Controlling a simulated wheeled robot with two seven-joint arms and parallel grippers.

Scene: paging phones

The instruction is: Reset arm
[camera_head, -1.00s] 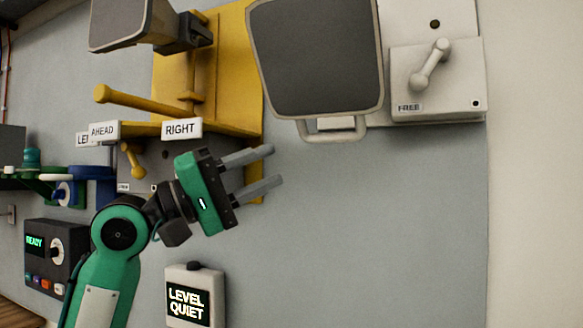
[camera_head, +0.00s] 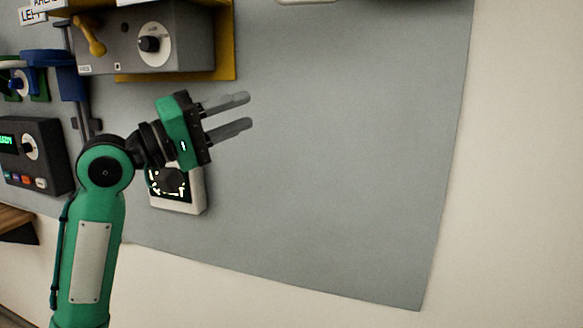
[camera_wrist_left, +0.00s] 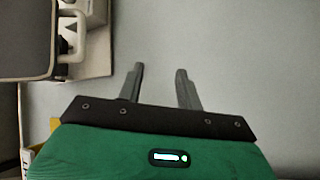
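My left arm is green with dark joints and comes up from the lower left in the head view. Its gripper (camera_head: 250,111) has two grey fingers pointing right, spread apart with nothing between them. It is in front of the bare grey panel (camera_head: 330,170). In the left wrist view the same open gripper (camera_wrist_left: 160,76) shows two separate fingers with an empty gap against a plain grey surface. My right gripper is in neither view.
A grey box with a black knob (camera_head: 150,44) and yellow lever (camera_head: 88,36) is above the gripper. A small lit display box (camera_head: 190,201) is partly hidden behind my wrist. A dark control box (camera_head: 40,157) is at left. A handled device (camera_wrist_left: 72,36) shows upper left in the wrist view.

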